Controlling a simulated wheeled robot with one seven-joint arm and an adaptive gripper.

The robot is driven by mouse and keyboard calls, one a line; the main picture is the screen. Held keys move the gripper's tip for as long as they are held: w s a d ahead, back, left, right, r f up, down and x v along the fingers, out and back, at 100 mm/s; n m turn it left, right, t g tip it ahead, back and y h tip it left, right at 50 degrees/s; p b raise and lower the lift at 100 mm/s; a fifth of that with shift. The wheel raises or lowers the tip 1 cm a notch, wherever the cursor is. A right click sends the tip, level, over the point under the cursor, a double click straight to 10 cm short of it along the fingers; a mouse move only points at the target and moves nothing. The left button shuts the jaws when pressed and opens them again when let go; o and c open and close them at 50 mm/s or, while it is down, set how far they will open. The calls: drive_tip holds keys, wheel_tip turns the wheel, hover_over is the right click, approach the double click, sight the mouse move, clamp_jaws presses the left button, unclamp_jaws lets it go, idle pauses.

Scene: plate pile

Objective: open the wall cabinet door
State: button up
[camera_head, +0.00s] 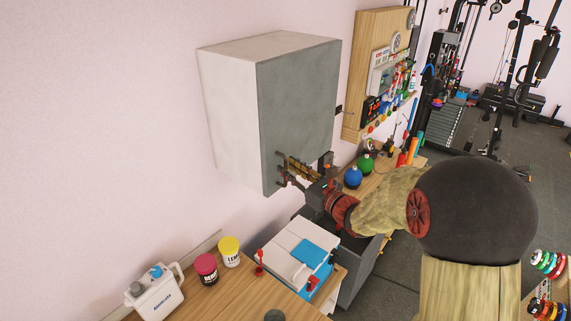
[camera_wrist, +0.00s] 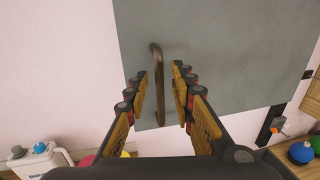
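The wall cabinet (camera_head: 232,110) is a pale box on the pink wall, and its grey door (camera_head: 300,105) is closed. In the wrist view the door (camera_wrist: 220,45) fills the upper middle. Its dark upright bar handle (camera_wrist: 157,60) stands between my two fingers near the door's lower edge. My gripper (camera_head: 287,171) is at the lower left part of the door. In the wrist view my gripper (camera_wrist: 161,84) is open, with a gap on each side of the handle. In the head view the handle is hard to make out behind my fingers.
Below is a wooden counter (camera_head: 228,290) with a white jug (camera_head: 154,293), red and yellow tubs (camera_head: 206,268) and a white-and-blue box (camera_head: 300,250). Blue and green round bottles (camera_head: 353,178) stand to the right. A wooden tool board (camera_head: 362,75) hangs beside the cabinet.

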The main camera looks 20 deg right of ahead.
drive_tip(key=shift+x, duration=1.15)
drive_tip(key=shift+c, duration=1.2)
drive_tip(key=c, duration=0.4)
clamp_jaws()
